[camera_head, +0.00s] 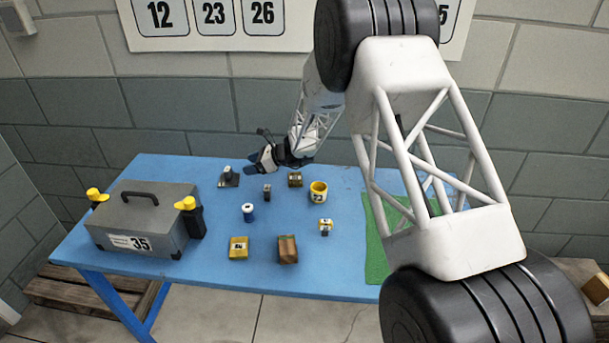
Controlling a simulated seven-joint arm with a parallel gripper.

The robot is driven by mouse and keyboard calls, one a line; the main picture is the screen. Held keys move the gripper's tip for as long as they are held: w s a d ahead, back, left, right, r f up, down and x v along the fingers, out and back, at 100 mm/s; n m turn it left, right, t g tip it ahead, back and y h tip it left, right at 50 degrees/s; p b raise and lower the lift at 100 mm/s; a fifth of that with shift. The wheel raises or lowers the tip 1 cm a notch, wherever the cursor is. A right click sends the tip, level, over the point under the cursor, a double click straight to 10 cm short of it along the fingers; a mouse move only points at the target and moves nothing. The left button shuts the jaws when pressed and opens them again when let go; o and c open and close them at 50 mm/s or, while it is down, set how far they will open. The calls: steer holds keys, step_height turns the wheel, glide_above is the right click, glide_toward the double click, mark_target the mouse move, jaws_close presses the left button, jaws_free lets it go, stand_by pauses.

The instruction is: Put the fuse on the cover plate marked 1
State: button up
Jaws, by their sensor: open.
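My gripper (254,163) is open and empty. It hangs above the back of the blue table, pointing left. A small dark upright piece (267,189) stands below and slightly right of it, apart from it. A blue and white cylinder (248,212) stands farther forward. I cannot tell for sure which small piece is the fuse. A flat yellow block (239,248) with a dark mark lies near the front edge. A dark flat piece (229,180) with a raised part lies left of my gripper. The marks are too small to read, so I cannot tell which is cover plate 1.
A grey case (140,215) marked 35 stands at the left, with yellow-topped pieces beside it. A yellow ring-shaped piece (318,192), an olive block (295,180), a yellow-and-white piece (326,226) and a brown block (288,250) stand right of centre. A green mat (376,262) lies at the right.

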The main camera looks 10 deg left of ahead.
steer(key=shift+s+d+r, duration=0.15)
steer(key=shift+d+r, duration=0.05)
steer(key=shift+r, duration=0.2)
steer(key=s+d+r+n+h, duration=0.6)
steer(key=s+d+r+n, duration=0.4)
steer(key=s+d+r, duration=1.2)
steer(key=s+d+r+n+t+h, duration=0.1)
steer(key=s+d+n+h, duration=0.2)
steer(key=s+d, duration=0.8)
steer(key=s+d+r+n+t+h, duration=0.1)
steer(key=s+d+n+h, duration=0.3)
steer(key=s+d, duration=0.8)
steer(key=s, duration=0.6)
steer(key=shift+s+d+r+n+t+h, duration=0.3)
steer(key=shift+s+r+n, duration=0.05)
steer(key=shift+n, duration=0.05)
